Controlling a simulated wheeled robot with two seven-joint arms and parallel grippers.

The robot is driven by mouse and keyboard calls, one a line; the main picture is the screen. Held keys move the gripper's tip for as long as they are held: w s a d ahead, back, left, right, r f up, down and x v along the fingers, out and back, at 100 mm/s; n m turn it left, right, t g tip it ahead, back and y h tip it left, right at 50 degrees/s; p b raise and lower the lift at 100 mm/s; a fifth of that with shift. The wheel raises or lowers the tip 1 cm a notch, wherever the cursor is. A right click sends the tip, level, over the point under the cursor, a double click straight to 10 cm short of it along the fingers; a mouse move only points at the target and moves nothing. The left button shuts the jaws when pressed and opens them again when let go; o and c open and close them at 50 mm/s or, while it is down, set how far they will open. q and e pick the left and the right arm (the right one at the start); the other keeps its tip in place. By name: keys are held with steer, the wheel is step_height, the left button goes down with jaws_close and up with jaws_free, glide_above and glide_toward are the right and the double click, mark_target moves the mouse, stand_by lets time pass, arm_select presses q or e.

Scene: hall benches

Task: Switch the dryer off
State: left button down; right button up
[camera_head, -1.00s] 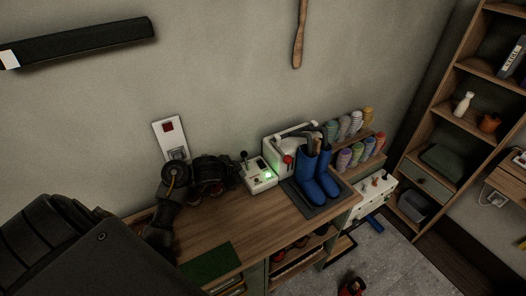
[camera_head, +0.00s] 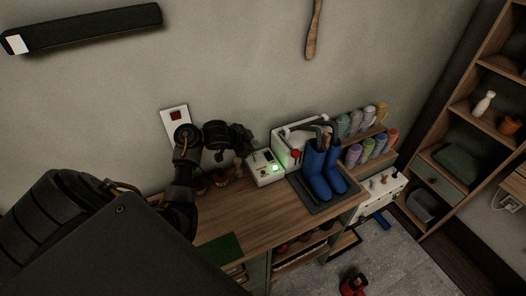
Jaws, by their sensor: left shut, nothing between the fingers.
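The boot dryer (camera_head: 281,137) is a white box at the back of the bench, with grey pipes and a red knob. Blue boots (camera_head: 321,172) stand before it on a dark tray (camera_head: 308,201). A small white control box (camera_head: 262,178) sits left of the dryer with a lit green lamp (camera_head: 275,168). My left gripper (camera_head: 247,143) is shut and empty, at the upper left of the control box. It hides the box's back left corner, where a dark lever showed earlier; I cannot tell whether they touch. My right gripper is out of view.
A wall plate with a red switch (camera_head: 176,115) is behind my left arm. Small red-and-dark items (camera_head: 220,178) and a wooden-coloured piece (camera_head: 239,168) stand left of the control box. Coloured rolls (camera_head: 366,150) are at the right. The bench front (camera_head: 240,215) is clear beside a green mat (camera_head: 219,249).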

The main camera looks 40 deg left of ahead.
mark_target(269, 152)
arm_select(q)
steer(key=x, duration=0.7)
steer(key=shift+w+f, duration=0.1)
steer(key=shift+f, duration=0.1)
steer(key=shift+w+a+f, duration=0.15)
steer(key=shift+f, duration=0.4)
steer(key=shift+w+a+f, duration=0.1)
steer(key=shift+a+f, duration=0.05)
steer(key=shift+f, duration=0.35)
steer(key=shift+w+a+f, duration=0.1)
steer(key=shift+a+f, duration=0.15)
steer(key=shift+f, duration=0.55)
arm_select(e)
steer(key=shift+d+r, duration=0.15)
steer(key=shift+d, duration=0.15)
